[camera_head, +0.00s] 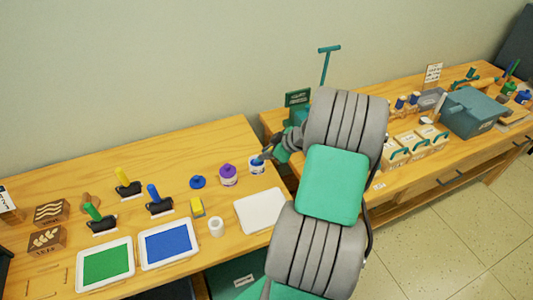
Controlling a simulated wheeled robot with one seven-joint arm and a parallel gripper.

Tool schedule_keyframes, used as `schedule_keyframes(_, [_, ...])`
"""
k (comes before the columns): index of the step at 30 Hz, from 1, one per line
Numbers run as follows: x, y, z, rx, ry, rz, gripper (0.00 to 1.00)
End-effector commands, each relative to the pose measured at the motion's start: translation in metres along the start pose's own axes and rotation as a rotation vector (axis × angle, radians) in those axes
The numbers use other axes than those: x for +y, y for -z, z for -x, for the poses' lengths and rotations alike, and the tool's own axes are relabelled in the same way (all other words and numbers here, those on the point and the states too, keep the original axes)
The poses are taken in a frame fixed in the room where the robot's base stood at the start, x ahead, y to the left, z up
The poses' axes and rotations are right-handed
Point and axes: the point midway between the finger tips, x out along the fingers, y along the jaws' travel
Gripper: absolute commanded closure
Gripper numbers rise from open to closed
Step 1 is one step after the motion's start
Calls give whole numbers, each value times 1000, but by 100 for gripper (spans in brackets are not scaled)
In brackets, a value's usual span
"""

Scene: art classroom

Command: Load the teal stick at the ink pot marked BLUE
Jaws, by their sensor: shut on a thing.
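An open ink pot (257,168) with a white body and blue at its mouth stands near the back right of the left table. Its label is too small to read. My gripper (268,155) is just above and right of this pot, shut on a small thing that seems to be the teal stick. Little of the stick shows. Its lower end seems to be at the pot's mouth, but I cannot tell whether it touches the ink.
A purple-lidded pot (228,176) stands close left of the open pot, with a loose blue lid (197,182) beyond. A white tray (261,211), a white cup (216,227), a yellow block (197,207), a green pad (105,264) and a blue pad (168,244) lie in front.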

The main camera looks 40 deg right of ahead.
Motion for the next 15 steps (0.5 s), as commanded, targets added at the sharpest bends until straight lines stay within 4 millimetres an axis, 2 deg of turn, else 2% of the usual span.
schedule_keyframes(10, [-2, -3, -1, -5, 6, -5, 100])
schedule_keyframes(15, [0, 6, 8, -4, 4, -4, 100])
